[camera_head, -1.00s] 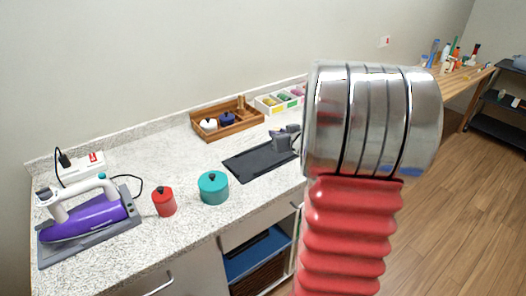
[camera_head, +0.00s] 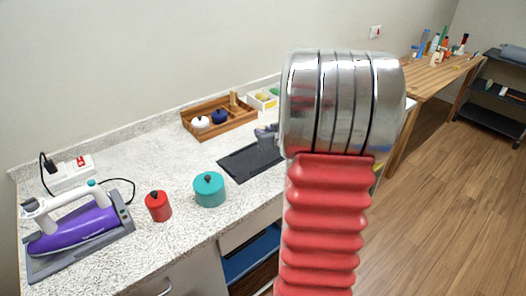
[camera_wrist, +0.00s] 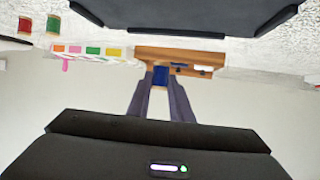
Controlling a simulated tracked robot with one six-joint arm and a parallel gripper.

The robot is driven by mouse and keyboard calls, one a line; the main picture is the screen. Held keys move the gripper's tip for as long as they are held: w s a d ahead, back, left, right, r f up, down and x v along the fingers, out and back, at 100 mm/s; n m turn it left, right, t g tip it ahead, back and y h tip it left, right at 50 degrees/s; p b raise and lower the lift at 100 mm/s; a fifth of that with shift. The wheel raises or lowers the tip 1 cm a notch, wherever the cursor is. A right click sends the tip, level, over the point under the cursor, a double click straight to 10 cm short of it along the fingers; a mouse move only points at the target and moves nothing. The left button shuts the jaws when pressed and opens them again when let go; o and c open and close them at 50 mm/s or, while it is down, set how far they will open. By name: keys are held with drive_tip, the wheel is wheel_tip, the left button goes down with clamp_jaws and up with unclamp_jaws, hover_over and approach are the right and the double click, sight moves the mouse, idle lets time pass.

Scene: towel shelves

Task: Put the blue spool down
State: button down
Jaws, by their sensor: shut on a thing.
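The blue spool (camera_wrist: 160,76) shows in the wrist view between the tips of my gripper (camera_wrist: 160,84), which is shut on it. The wrist view is upside down, with the counter at the top and the wall below. The spool is in front of the wooden tray in that view; I cannot tell its height above the counter. In the head view my gripper (camera_head: 266,134) is a small grey part beside my arm, over the dark mat. My arm covers much of it, and the spool cannot be made out there.
The counter (camera_head: 130,172) holds a wooden tray (camera_head: 190,131) with pots, a dark mat (camera_head: 238,166), a teal pot (camera_head: 209,189), a red pot (camera_head: 158,206) and a purple iron (camera_head: 75,228). A box with coloured compartments (camera_wrist: 90,51) and red and green spools show in the wrist view.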

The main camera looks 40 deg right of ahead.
sight(264, 157)
drive_tip(key=shift+f, duration=1.85)
drive_tip(key=shift+f, duration=1.85)
drive_tip(key=shift+f, duration=0.15)
drive_tip(key=c, duration=1.6)
unclamp_jaws()
